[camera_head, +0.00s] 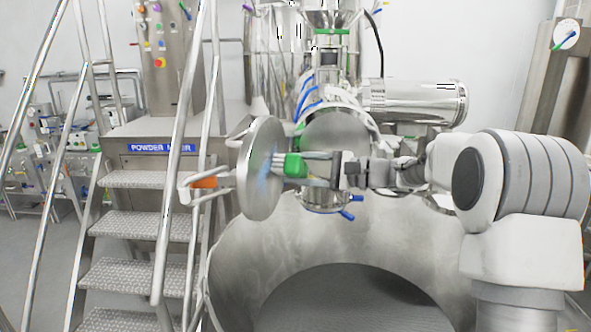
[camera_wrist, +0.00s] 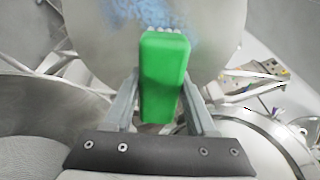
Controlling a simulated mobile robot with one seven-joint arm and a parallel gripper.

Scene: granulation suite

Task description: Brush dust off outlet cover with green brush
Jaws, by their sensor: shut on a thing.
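The outlet cover (camera_head: 262,185) is a round steel disc, swung open and seen at an angle left of centre in the head view. A patch of blue dust (camera_head: 266,176) lies on its face, and it also shows in the wrist view (camera_wrist: 170,18). My gripper (camera_head: 318,168) is shut on the green brush (camera_head: 295,165). In the wrist view the brush (camera_wrist: 162,75) sits between the two fingers, its pale bristles toward the cover face beside the blue patch. The bristle tips are at or very near the cover; contact is hard to tell.
Behind the cover is the steel outlet (camera_head: 340,135) with blue clamp handles. A large open steel vessel (camera_head: 250,260) stands below my arm. Steps (camera_head: 130,225) with metal handrails stand at left. A horizontal steel cylinder (camera_head: 415,102) is behind my arm.

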